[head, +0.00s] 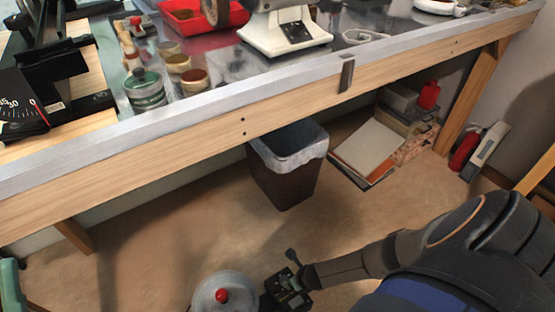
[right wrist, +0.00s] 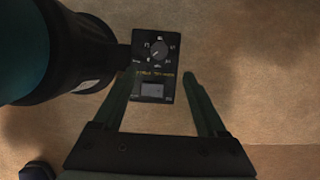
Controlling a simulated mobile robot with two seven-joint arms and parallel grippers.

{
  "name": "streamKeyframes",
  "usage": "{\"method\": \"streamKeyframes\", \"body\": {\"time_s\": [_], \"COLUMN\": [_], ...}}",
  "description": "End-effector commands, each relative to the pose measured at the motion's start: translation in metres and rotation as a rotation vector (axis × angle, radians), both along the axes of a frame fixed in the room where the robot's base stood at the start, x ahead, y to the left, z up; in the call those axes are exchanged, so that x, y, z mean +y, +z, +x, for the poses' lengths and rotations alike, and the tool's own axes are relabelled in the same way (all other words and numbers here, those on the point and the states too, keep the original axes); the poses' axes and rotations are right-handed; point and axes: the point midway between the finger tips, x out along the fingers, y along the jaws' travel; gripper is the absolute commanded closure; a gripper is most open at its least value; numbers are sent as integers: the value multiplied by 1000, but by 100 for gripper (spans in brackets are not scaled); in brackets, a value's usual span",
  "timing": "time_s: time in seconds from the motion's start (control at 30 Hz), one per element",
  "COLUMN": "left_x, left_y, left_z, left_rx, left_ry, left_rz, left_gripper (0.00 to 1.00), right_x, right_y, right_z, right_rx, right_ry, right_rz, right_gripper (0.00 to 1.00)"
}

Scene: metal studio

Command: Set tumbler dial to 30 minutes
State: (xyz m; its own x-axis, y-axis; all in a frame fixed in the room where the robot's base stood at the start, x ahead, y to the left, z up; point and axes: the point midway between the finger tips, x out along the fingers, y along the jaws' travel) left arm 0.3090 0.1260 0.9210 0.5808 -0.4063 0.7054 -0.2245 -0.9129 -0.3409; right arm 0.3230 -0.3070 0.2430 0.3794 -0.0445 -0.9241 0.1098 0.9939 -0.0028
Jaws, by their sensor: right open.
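The tumbler's black control box (right wrist: 153,90) is in the right wrist view, with a round dial knob (right wrist: 158,51) in a ring of small white marks. The knob's pale line seems to point to the lower left; the numbers are too small to read surely. My right gripper (right wrist: 161,77) is open, its fingers on either side of the box's lower part, the knob beyond the tips. Contact cannot be told. In the head view, my right gripper (head: 289,266) is low at the bottom, beside a grey rounded object with a red knob (head: 221,296).
A large dark cylinder (right wrist: 65,50) stands left of the control box. A workbench (head: 215,131) with tools and jars crosses the head view. The floor before the bin is open.

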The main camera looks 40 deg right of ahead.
Motion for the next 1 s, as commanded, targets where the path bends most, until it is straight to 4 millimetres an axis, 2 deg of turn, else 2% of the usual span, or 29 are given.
{"method": "streamKeyframes", "body": {"time_s": [0.17, 0.47, 0.7, 1.0], "left_x": [0, -3, -9, -14], "left_y": [-11, -55, -91, -122], "left_z": [0, 0, 1, 3], "left_rx": [4, 53, 66, 75], "left_ry": [-4, -46, -49, -38], "left_rz": [-7, -47, -10, 23], "left_gripper": [16, 16, 16, 16], "right_x": [-1, -2, -3, -4], "right_y": [-13, -56, -88, -112], "right_z": [3, 20, 33, 45], "right_rx": [1, -1, -1, 0], "right_ry": [1, -1, -1, -1], "right_rz": [-1, 1, 2, 3], "right_gripper": [25, 25, 25, 25]}}
